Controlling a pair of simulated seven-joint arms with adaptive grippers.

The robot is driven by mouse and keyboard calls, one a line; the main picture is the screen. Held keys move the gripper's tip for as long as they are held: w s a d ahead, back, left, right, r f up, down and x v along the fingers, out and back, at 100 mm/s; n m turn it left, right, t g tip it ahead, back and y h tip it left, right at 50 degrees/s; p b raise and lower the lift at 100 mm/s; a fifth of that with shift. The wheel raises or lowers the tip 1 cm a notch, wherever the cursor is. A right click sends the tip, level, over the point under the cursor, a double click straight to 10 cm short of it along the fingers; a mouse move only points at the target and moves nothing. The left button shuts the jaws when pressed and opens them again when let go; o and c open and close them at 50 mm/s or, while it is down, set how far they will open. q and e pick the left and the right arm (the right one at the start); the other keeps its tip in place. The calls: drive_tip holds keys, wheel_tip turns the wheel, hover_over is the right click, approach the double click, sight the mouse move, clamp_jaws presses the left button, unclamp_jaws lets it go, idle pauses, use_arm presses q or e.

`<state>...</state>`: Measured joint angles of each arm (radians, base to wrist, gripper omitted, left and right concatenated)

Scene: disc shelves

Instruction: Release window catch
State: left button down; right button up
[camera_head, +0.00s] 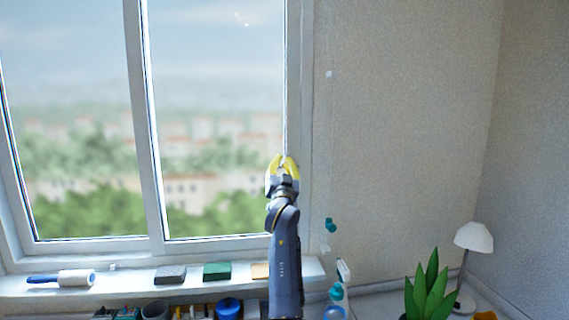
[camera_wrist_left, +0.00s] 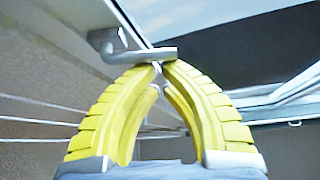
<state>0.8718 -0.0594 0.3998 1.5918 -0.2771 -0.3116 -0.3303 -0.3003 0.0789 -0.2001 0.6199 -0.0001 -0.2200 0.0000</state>
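The window catch (camera_wrist_left: 142,53) is a grey handle with a bent lever, mounted on the light window frame in the left wrist view. In the head view, my left gripper (camera_head: 284,160) is up against the right side of the window frame and hides the catch. In the left wrist view, the yellow fingers of my left gripper (camera_wrist_left: 159,70) come together at their tips, right at the lever's lower edge. A thin pale gap shows between the tips. I cannot tell whether the tips touch the lever. My right gripper is not in view.
The window sill (camera_head: 135,281) holds a lint roller (camera_head: 62,278), a dark sponge (camera_head: 171,274) and a green sponge (camera_head: 217,271). A plant (camera_head: 428,290) and a white lamp (camera_head: 473,238) stand at lower right. The wall right of the window is mostly bare.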

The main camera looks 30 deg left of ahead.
sight(286, 150)
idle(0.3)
use_arm(q)
wheel_tip(286, 150, up, 4)
drive_tip(key=d, duration=0.1)
drive_tip(key=v, duration=1)
drive_tip(key=shift+d, duration=0.15)
drive_tip(key=shift+f, duration=0.15)
